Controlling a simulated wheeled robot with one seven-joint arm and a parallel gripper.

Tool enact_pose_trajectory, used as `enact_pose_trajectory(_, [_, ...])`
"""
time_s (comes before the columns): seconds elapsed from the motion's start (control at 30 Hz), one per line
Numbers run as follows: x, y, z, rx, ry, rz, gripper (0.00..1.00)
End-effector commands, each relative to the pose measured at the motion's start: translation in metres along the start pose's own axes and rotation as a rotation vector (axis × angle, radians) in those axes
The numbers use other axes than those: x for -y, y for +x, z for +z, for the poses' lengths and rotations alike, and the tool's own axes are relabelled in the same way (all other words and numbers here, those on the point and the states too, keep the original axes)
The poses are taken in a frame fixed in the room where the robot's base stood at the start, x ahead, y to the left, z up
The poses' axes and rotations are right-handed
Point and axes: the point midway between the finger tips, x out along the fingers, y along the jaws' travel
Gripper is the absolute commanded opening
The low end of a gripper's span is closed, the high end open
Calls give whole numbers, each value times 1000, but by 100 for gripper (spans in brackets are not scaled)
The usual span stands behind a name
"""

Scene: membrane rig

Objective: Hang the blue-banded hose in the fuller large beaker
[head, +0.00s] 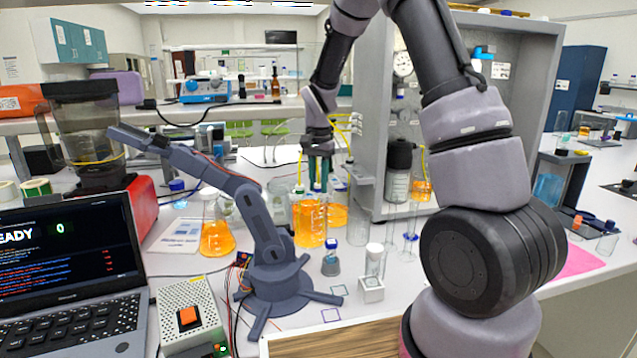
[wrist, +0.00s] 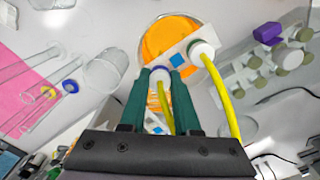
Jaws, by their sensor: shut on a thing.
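My gripper (head: 318,182) is shut on a yellow hose and points down above the large beakers. In the wrist view its green fingers (wrist: 160,88) close around the hose (wrist: 166,112), which has a blue band at its end. A large beaker with a lot of orange liquid (head: 309,228) stands below my gripper; a second beaker with a lower orange level (head: 338,214) stands just behind it to the right. In the wrist view an orange-filled beaker (wrist: 165,38) lies just beyond the fingertips. I cannot tell whether the hose end is inside a beaker.
Another yellow hose with a white end (wrist: 203,52) is right of the fingers. An orange flask (head: 216,235) and a small dark arm (head: 270,225) stand left of the beakers. A grey cabinet (head: 372,110) rises to the right. Clear glassware (wrist: 105,72) stands nearby.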

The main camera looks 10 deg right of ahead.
Motion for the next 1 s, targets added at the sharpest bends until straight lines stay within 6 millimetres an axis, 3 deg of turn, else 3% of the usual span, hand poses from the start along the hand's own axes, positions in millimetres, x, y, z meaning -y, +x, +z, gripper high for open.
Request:
enact_pose_trajectory(0.03, [0,0,0,0,0,0,42])
enact_pose_trajectory(0.1, [0,0,0,0,0,0,65])
enact_pose_trajectory(0.4, [0,0,0,0,0,0,65])
enact_pose_trajectory(0.53, [1,-10,0,-1,0,-2,65])
enact_pose_trajectory(1.0, [0,-95,0,-1,0,-2,65])
